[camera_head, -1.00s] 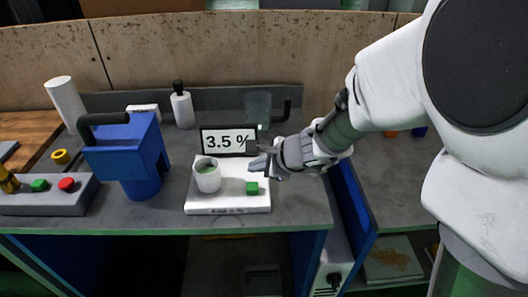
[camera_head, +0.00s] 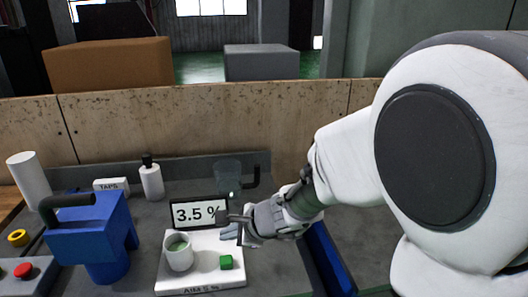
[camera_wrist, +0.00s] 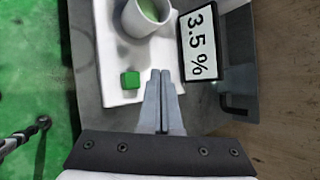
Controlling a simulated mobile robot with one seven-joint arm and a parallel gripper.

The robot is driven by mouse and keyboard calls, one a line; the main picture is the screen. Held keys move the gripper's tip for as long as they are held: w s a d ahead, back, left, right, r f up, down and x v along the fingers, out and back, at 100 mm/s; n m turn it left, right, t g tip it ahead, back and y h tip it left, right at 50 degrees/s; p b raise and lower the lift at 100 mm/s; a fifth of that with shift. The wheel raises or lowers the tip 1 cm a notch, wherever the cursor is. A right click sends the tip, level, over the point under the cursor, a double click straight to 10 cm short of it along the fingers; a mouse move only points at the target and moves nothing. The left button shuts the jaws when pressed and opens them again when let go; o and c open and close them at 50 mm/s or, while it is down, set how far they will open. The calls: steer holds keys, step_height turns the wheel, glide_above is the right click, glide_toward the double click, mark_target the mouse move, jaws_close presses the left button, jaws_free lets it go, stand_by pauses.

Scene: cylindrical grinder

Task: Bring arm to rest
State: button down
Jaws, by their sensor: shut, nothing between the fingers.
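My gripper (camera_head: 232,224) is at the right edge of the white measuring stand, near its display, above the grey bench. The wrist view shows its two fingers (camera_wrist: 163,80) shut together with nothing between them. My white arm reaches in from the right in the head view. The white stand (camera_head: 200,283) carries a white cup (camera_head: 179,252) with green liquid and a small green button (camera_head: 225,262). The cup also shows in the wrist view (camera_wrist: 135,22), as does the green button (camera_wrist: 130,80). The display (camera_head: 188,213) reads 3.5 %.
A blue machine with a black handle (camera_head: 90,235) stands left of the stand. A white bottle (camera_head: 151,182), a white roll (camera_head: 29,181), a small TAPS box (camera_head: 112,185) and a clear jug (camera_head: 228,177) stand at the back. A control box with a red button (camera_head: 23,270) is at far left.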

steer(key=s+d+r+n+p, duration=0.2)
steer(key=s+d+r+n, duration=0.75)
steer(key=r, duration=0.25)
steer(key=s+d+r+n+h+p, duration=0.1)
steer(key=s+d+r+n+h, duration=0.1)
steer(key=d, duration=0.6)
steer(key=s+d+r+n+h+p, duration=0.1)
steer(key=s+d+n+h, duration=0.3)
steer(key=s+d, duration=0.3)
steer(key=shift+d+r+h, duration=0.35)
steer(key=shift+d+h, duration=0.3)
steer(key=shift+h, duration=0.15)
steer(key=shift+s+d, duration=0.1)
steer(key=shift+d, duration=0.05)
